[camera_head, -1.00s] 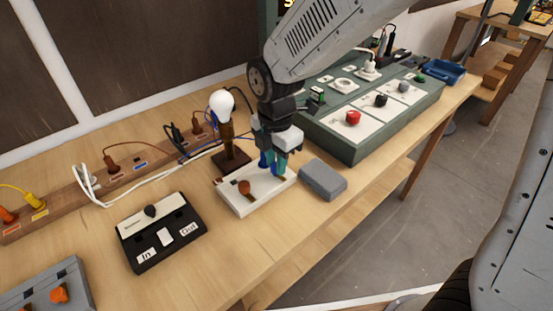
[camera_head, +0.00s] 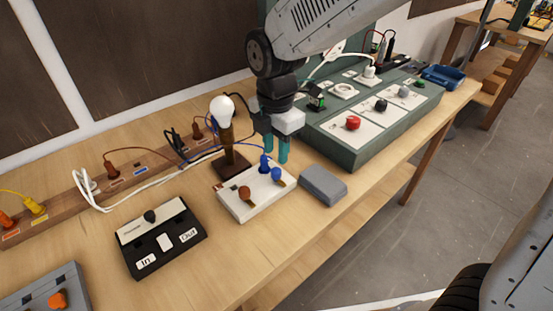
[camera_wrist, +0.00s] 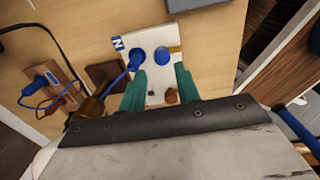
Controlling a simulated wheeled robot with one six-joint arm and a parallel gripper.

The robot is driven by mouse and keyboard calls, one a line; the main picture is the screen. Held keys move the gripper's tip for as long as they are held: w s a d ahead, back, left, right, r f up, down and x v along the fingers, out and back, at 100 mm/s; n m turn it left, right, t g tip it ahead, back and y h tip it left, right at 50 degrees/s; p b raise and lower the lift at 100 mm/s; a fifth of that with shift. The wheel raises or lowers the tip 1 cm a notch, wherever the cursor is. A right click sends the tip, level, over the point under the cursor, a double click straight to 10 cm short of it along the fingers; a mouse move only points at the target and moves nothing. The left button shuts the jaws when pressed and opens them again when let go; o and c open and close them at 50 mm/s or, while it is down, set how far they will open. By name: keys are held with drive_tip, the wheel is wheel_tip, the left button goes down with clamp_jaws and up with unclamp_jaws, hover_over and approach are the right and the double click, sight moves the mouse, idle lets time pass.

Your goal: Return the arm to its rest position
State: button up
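My gripper (camera_head: 276,150) hangs above the back of the white terminal block (camera_head: 240,208) on the bench. Its two teal fingers are apart with nothing between them. In the wrist view my gripper (camera_wrist: 158,85) also shows its fingers spread over the white block (camera_wrist: 184,27). The block carries a blue plug (camera_head: 264,164) with a blue wire, a blue knob (camera_head: 277,174) and a brown knob (camera_head: 244,192). In the wrist view the blue plug (camera_wrist: 136,58) and blue knob (camera_wrist: 162,56) sit just beyond the fingertips, apart from them.
A lamp with a white bulb (camera_head: 221,108) stands close left of my gripper. A green panel (camera_head: 350,148) with knobs is at right, a grey box (camera_head: 323,184) at front right. A black In/Out box (camera_head: 160,240) and a wooden socket strip (camera_head: 60,212) lie left.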

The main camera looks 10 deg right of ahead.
drive_tip(key=shift+r, duration=1.35)
drive_tip(key=shift+s+m, duration=0.1)
drive_tip(key=shift+m, duration=0.7)
drive_tip(key=s+d+r+m, duration=0.3)
drive_tip(key=s+d+m, duration=0.7)
drive_tip(key=m, duration=0.1)
drive_tip(key=s+d+r+m+t, duration=0.1)
drive_tip(key=s+d+r+m, duration=0.2)
drive_tip(key=s+d+m, duration=0.7)
drive_tip(key=shift+d+r+m, duration=0.25)
drive_tip(key=shift+d+m, duration=0.4)
drive_tip(key=shift+m, duration=0.55)
